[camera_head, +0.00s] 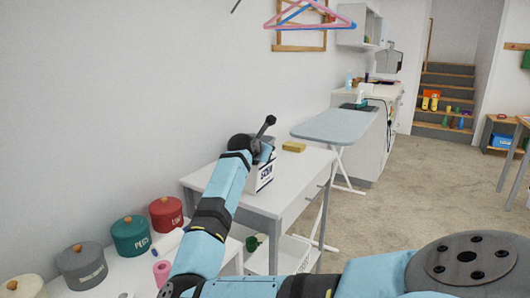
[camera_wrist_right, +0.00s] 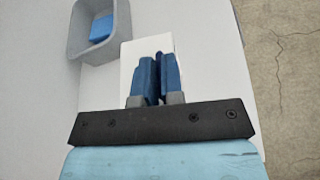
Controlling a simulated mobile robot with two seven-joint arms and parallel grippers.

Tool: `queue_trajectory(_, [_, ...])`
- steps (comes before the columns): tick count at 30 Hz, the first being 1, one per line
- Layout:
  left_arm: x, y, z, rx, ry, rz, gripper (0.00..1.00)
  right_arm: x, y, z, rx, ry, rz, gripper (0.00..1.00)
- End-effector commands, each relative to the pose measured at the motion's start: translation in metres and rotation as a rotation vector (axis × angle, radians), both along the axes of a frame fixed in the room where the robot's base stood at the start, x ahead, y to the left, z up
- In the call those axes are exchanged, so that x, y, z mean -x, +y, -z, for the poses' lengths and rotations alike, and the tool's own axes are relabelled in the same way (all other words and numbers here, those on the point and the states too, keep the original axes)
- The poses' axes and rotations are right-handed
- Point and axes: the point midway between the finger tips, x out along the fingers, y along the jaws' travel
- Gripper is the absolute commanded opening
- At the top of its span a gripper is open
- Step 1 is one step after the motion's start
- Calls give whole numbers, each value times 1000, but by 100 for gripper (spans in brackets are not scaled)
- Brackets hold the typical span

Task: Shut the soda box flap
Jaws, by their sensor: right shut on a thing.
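The soda box (camera_head: 265,175) is white with dark lettering. It stands on the white table, partly hidden behind my right arm in the head view. My right gripper (camera_head: 266,153) is at the top of the box. In the right wrist view the gripper's blue fingers (camera_wrist_right: 157,78) are close together over the white box (camera_wrist_right: 131,62), shut on a thin part of it. The fingers hide most of that part, and I cannot make out the flap's angle. My left gripper is not in view.
The white table (camera_head: 300,172) has free room right of the box, with a yellow block (camera_head: 293,147) behind. A grey tub (camera_wrist_right: 76,40) with something blue inside is close to the box. Lidded canisters (camera_head: 131,236) stand at lower left. An ironing board (camera_head: 340,122) is beyond.

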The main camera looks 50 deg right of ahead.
Motion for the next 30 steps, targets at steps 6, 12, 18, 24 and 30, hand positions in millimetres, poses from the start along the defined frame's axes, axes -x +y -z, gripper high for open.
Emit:
queue_trajectory(6, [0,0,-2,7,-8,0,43,-1,1,1,-3,-9,-1,0])
queue_trajectory(12, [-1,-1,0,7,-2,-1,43,-1,1,2,-4,-6,-1,0])
queue_trajectory(18, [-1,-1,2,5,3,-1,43,-1,1,1,-3,-6,-1,34])
queue_trajectory(24, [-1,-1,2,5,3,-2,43,0,0,1,-2,-6,0,34])
queue_trajectory(30, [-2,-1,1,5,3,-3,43,-3,4,-3,-3,-6,-1,34])
